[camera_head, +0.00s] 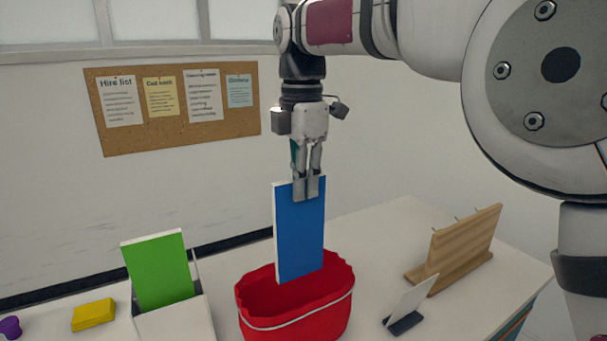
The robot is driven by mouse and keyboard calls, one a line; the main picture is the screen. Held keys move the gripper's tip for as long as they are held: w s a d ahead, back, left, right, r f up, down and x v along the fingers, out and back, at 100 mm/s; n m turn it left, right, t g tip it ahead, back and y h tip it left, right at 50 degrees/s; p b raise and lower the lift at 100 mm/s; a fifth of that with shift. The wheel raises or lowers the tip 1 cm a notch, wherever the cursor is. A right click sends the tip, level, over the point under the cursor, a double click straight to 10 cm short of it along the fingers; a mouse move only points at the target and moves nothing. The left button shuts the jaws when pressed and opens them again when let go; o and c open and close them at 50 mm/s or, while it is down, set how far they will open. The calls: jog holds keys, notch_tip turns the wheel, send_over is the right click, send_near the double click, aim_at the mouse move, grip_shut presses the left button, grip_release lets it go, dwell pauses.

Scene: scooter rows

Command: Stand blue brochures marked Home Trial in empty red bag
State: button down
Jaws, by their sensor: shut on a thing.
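My gripper (306,188) is shut on the top edge of a blue brochure (301,238). The brochure hangs upright with its plain blue face towards the camera; no lettering shows on this face. Its lower end is at the mouth of the red bag (297,325). The bag stands open on the table with a pale cord around it. The brochure's bottom edge shows against the bag's inner wall; I cannot tell whether it touches the bag. No other brochure is visible in the bag, though its floor is hidden.
A white holder (174,323) with a green brochure (159,270) stands left of the bag. A yellow block (93,315) and a purple object (10,327) lie farther left. A small card stand (410,306) and a wooden pegged rack (460,248) stand right. A corkboard (175,105) hangs behind.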

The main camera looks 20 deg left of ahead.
send_over(302, 274)
jog(key=shift+w+a+f+b, duration=0.1)
jog(key=shift+f+b, duration=0.05)
jog(key=shift+f, duration=1.9)
jog(key=shift+w+f+b, duration=0.1)
jog(key=shift+f+b, duration=0.05)
jog(key=shift+f, duration=1.85)
jog(key=shift+w+a+f+b, duration=0.1)
jog(key=shift+f+b, duration=0.05)
jog(key=shift+f, duration=1.9)
jog(key=shift+f+b, duration=1.3)
jog(key=shift+f, duration=2.5)
jog(key=c, duration=1.6)
grip_release()
jog(key=shift+o, duration=0.2)
jog(key=shift+r, duration=0.1)
